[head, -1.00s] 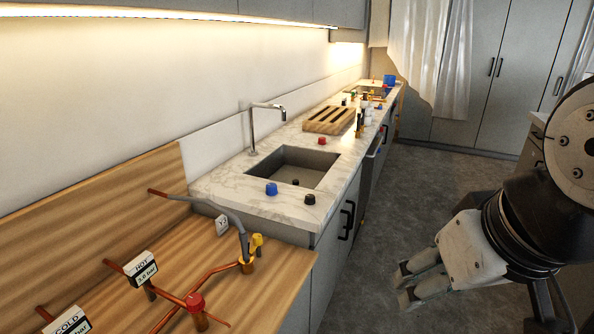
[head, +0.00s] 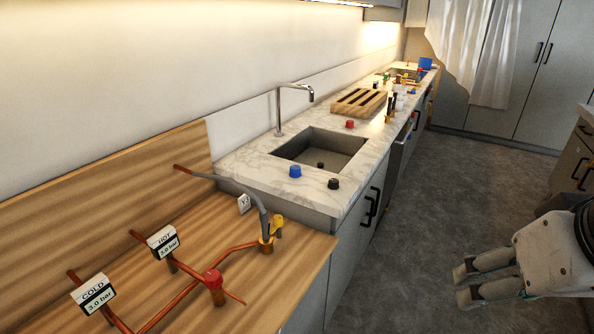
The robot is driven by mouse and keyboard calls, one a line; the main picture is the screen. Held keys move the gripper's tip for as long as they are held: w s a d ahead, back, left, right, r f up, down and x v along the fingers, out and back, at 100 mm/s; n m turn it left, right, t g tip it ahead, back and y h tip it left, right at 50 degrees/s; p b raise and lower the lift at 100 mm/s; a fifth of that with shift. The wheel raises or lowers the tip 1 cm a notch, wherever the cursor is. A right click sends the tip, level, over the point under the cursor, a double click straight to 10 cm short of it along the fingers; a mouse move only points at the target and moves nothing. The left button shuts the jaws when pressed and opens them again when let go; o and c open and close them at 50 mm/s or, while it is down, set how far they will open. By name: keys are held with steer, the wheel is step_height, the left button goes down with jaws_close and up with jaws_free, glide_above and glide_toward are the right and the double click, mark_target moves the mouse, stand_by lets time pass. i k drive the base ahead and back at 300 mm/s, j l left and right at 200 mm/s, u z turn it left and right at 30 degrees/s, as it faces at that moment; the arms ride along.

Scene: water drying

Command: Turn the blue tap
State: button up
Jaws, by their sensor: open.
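A blue knob (head: 295,171), which looks like the blue tap, stands on the marble counter at the front edge of the sink, in the middle of the head view. A red knob (head: 349,124) and a black knob (head: 333,183) stand around the same sink. My gripper (head: 460,285) is at the lower right, over the floor, well apart from the counter. Its fingers are open and nothing shows between them.
The sink (head: 320,147) is set in the marble counter (head: 240,161). On the near wooden bench are copper pipes, a red valve (head: 214,282), a yellow valve (head: 277,222), and HOT (head: 163,242) and COLD (head: 93,293) gauges. A slotted wooden rack (head: 360,101) stands farther back. The grey floor (head: 420,230) is clear.

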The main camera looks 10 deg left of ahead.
mark_target(295, 172)
steer(key=i+l+u, duration=0.3)
steer(key=i+l, duration=0.4)
steer(key=i, duration=0.25)
steer(key=i+l+u, duration=0.3)
steer(key=i+l, duration=0.55)
steer(key=l, duration=0.1)
